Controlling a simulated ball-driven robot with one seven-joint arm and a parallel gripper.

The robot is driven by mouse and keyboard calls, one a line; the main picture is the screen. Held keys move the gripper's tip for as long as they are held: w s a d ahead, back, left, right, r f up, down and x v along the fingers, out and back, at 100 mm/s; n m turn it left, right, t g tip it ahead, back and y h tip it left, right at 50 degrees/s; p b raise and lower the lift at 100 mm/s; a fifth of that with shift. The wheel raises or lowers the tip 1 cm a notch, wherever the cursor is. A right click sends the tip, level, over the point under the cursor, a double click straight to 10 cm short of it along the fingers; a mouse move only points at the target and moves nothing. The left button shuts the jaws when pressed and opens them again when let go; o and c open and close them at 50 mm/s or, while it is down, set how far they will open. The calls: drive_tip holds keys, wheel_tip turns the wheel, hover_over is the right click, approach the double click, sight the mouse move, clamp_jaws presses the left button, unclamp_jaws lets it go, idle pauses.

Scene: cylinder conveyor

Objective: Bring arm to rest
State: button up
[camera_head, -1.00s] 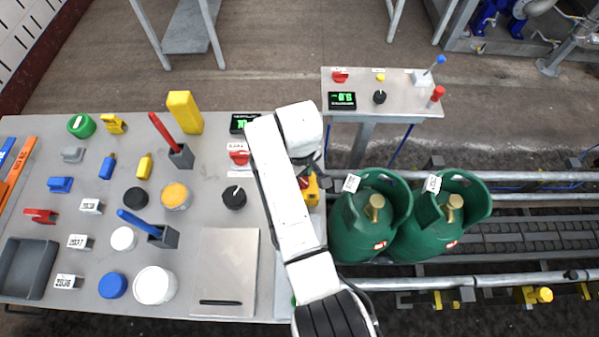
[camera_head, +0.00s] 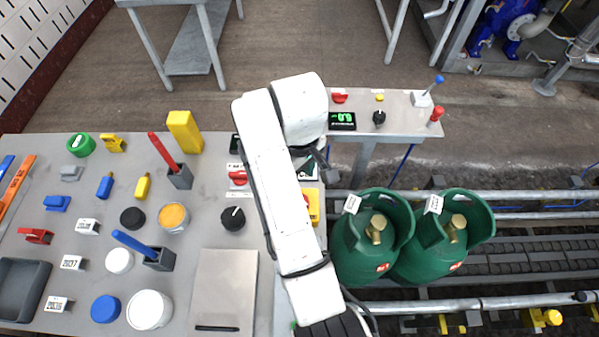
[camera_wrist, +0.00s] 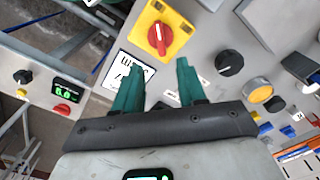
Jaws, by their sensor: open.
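My gripper (camera_wrist: 158,88) shows in the wrist view with its two green fingers apart and nothing between them. Beyond the fingertips is a yellow plate with a red rotary switch (camera_wrist: 158,37), with a white printed label (camera_wrist: 133,72) next to it. In the head view my white arm stands over the right edge of the grey table and hides the gripper. The yellow plate (camera_head: 313,204) shows partly beside the arm.
The grey table (camera_head: 215,180) holds knobs, jars, tags and blocks. Two green gas cylinders (camera_head: 368,240) (camera_head: 440,240) stand on the conveyor (camera_head: 540,255) right of my arm. A small control stand (camera_head: 400,105) with a lever and buttons is behind them.

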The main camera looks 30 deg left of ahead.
idle(0.3)
drive_tip(key=s+d+f+m+b, duration=0.15)
drive_tip(key=d+f+m, duration=0.35)
drive_tip(key=d, duration=0.9)
drive_tip(key=s+d+f+m, duration=0.25)
drive_tip(key=d+f, duration=0.55)
drive_tip(key=d, duration=0.6)
drive_tip(key=s+d+m+t+b, duration=0.1)
drive_tip(key=s+d+m, duration=0.7)
drive_tip(key=s+d, duration=1)
drive_tip(key=shift+d+m+b, duration=0.3)
drive_tip(key=shift+m+b, duration=0.05)
